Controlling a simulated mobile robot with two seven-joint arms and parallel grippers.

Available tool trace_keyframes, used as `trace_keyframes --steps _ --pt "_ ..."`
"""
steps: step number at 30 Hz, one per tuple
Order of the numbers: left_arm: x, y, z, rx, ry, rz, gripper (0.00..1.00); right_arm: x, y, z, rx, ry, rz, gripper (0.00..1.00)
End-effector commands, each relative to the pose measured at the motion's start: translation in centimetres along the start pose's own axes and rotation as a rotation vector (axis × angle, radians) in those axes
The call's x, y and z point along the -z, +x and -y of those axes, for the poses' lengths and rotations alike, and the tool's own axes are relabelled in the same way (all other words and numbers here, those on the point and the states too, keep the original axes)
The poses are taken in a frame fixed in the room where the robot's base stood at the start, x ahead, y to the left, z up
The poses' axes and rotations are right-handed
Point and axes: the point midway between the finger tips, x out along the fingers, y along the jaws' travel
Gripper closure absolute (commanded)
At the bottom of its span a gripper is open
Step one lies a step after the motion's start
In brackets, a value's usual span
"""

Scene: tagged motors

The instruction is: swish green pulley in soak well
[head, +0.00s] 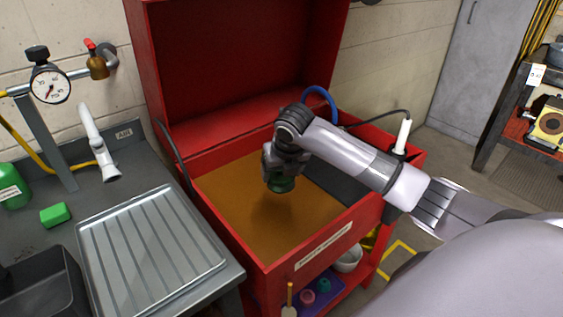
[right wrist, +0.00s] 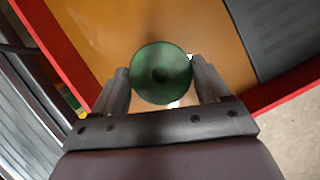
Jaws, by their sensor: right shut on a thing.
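The green pulley (head: 281,184) is held by my right gripper (head: 277,172) over the soak well (head: 240,207), which is filled with brown liquid. In the right wrist view the pulley (right wrist: 161,72) shows as a round green disc with a dark centre, between the two fingers of my right gripper (right wrist: 162,85). The gripper is shut on it. A darker patch shows in the liquid below the pulley; I cannot tell whether the pulley touches the surface. My left gripper is not in view.
The red washer's lid (head: 240,60) stands open behind the well. A dark ledge (head: 336,180) lies at the well's right. A ribbed metal drain tray (head: 150,245), a green block (head: 55,214) and a white air nozzle (head: 98,145) are on the left bench.

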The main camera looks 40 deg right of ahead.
Motion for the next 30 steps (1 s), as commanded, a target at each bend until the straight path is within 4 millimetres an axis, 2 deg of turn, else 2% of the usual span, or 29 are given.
trace_keyframes --steps 30 --pt "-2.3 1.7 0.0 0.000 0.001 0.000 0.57 3.8 8.7 0.0 -0.001 0.001 0.005 0.55"
